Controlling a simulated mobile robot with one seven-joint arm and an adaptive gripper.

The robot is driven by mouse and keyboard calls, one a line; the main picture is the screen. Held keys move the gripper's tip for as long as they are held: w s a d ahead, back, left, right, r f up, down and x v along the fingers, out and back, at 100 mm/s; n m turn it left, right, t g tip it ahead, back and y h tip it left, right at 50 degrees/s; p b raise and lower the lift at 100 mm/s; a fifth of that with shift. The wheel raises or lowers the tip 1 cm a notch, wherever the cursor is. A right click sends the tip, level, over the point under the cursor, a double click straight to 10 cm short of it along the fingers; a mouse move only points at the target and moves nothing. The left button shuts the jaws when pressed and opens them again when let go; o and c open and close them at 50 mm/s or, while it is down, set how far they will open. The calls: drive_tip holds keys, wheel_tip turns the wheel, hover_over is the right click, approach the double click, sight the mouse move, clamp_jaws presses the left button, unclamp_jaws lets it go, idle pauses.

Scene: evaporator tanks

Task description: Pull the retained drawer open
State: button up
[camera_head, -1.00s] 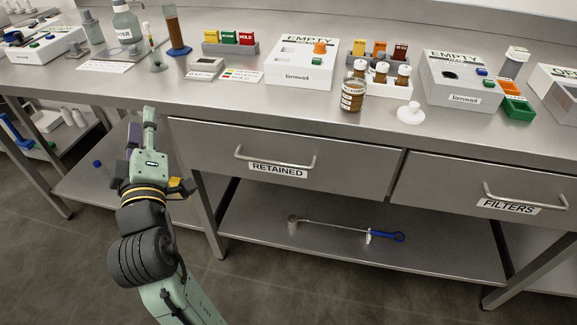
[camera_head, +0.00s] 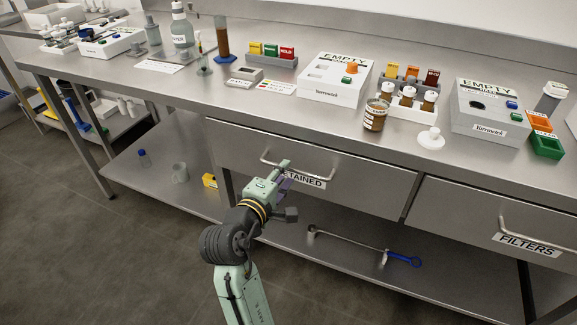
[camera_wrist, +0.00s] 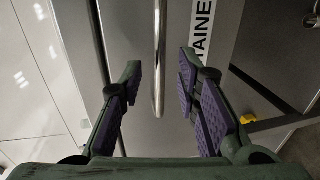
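The RETAINED drawer (camera_head: 368,193) is a grey metal front under the bench top and looks shut. Its silver bar handle (camera_head: 266,157) is partly hidden behind my gripper (camera_head: 287,172) in the head view. The RETAINED label (camera_head: 316,183) is partly covered too. In the wrist view my gripper (camera_wrist: 160,75) is open, with purple-padded fingers apart. The handle (camera_wrist: 159,45) runs lengthwise between the fingers, with a gap on both sides. I cannot tell exactly how deep the bar sits between the fingertips.
The FILTERS drawer (camera_head: 470,211) is at the right. The lower shelf (camera_head: 345,268) holds a long blue-handled tool (camera_head: 365,245). The bench top carries bottles, a white EMPTY box (camera_head: 334,83) and racks. A yellow object (camera_head: 209,181) lies left of the gripper on the lower shelf.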

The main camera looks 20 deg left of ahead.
drive_tip(key=shift+x, duration=1.85)
drive_tip(key=shift+c, duration=0.5)
clamp_jaws()
